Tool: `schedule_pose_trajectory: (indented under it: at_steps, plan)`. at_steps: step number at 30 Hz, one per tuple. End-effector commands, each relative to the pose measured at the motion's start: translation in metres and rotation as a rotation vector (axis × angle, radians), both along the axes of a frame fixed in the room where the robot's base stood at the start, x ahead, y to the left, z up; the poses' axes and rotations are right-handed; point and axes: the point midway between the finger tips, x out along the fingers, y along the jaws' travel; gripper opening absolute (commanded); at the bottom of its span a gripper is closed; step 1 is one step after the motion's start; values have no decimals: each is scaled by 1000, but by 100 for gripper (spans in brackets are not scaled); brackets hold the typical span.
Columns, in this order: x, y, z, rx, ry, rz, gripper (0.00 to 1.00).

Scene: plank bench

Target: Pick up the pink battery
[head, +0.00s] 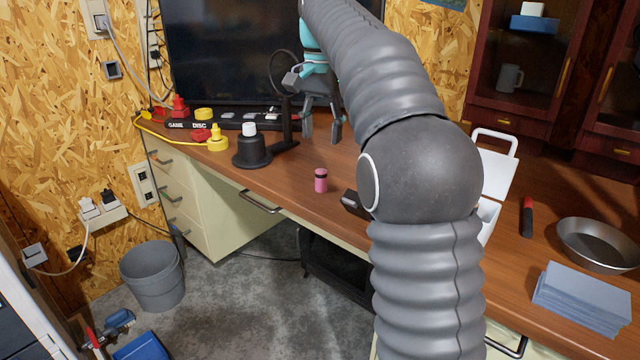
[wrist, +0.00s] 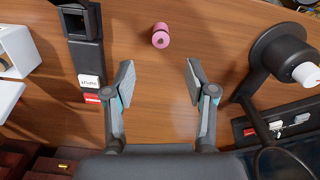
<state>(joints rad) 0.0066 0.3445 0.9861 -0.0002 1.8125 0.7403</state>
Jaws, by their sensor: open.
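The pink battery (head: 321,181) stands upright on the wooden bench near its front edge, a short pink cylinder with a dark band near its top. It also shows in the wrist view (wrist: 161,36), at the top middle, beyond the fingertips. My gripper (head: 322,138) is open and empty above the bench, behind the battery in the head view. In the wrist view its two fingers (wrist: 158,85) are spread wide, with bare wood between them. The battery lies roughly in line with the gap between them, apart from both fingers.
A black round-based stand with a white cap (head: 250,148) stands left of the battery. A dark device (head: 352,203) lies to its right, partly hidden by my arm. A yellow-topped item (head: 216,140), pan (head: 598,246) and blue-grey stack (head: 582,296) also occupy the bench.

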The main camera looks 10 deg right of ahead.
Motion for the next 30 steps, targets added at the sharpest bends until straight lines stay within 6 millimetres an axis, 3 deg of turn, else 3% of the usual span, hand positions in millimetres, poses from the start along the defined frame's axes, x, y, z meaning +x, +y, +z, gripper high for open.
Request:
schedule_pose_trajectory:
  at_steps: [1, 6, 16, 24, 30]
  plan:
    - [-1, 0, -14, 0, 3, 0, 56]
    - [-1, 0, -42, 0, 1, 1, 56]
    - [-1, 0, -65, 0, 0, 2, 56]
    - [-1, 1, -102, 0, 0, 1, 56]
    - [-1, 1, -110, 0, -1, 1, 56]
